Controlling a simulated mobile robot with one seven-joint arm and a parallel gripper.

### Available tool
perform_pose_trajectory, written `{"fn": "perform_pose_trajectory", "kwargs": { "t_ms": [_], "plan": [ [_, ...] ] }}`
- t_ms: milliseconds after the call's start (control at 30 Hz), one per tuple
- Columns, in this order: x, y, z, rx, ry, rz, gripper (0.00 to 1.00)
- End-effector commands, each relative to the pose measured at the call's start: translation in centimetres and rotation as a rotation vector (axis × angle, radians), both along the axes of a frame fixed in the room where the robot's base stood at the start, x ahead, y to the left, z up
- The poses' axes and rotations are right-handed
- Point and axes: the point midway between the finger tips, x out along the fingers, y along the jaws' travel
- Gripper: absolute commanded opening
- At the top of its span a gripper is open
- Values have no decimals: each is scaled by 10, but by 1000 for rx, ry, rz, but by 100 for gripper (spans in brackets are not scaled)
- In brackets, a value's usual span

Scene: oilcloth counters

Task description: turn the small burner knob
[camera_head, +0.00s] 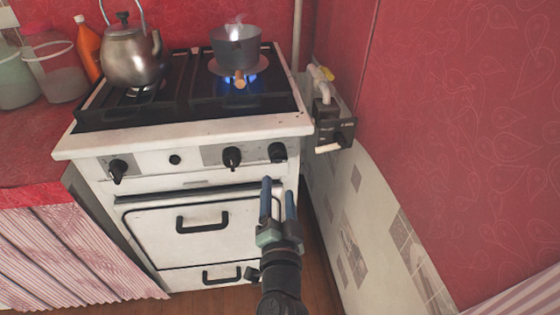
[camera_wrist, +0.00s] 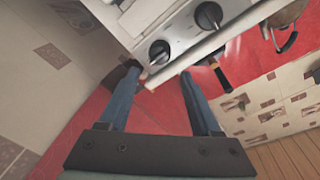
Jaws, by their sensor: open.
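The white stove (camera_head: 150,140) has black knobs on its front panel. The rightmost knob (camera_head: 278,152) also shows in the wrist view (camera_wrist: 159,50), just beyond and between my fingertips. A second knob (camera_head: 232,157) is to its left, a third knob (camera_head: 118,170) is at the far left, and a small round black button (camera_head: 175,160) sits between them. The frames do not label which one is the small burner knob. My gripper (camera_head: 278,188) is open and empty, its blue fingers pointing at the panel below the rightmost knob, with no contact visible.
A steaming pot (camera_head: 237,48) with a wooden handle (camera_head: 240,79) stands over a blue flame on the right burner. A metal kettle (camera_head: 132,55) stands on the left burner. The oven door handle (camera_head: 202,224) juts out below. The red wall (camera_head: 440,130) is close on the right.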

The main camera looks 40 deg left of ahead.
Motion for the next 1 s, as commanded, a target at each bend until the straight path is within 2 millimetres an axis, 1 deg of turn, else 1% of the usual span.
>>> {"fn": "perform_pose_trajectory", "kwargs": {
  "t_ms": [33,300,500,700,1000],
  "plan": [
    [8,8,2,1,-2,2,65],
    [45,42,2,0,-3,1,65],
    [66,60,0,1,-2,1,65],
    [75,68,0,0,-2,0,65],
    [76,69,1,0,-2,-1,65]
  ]
}}
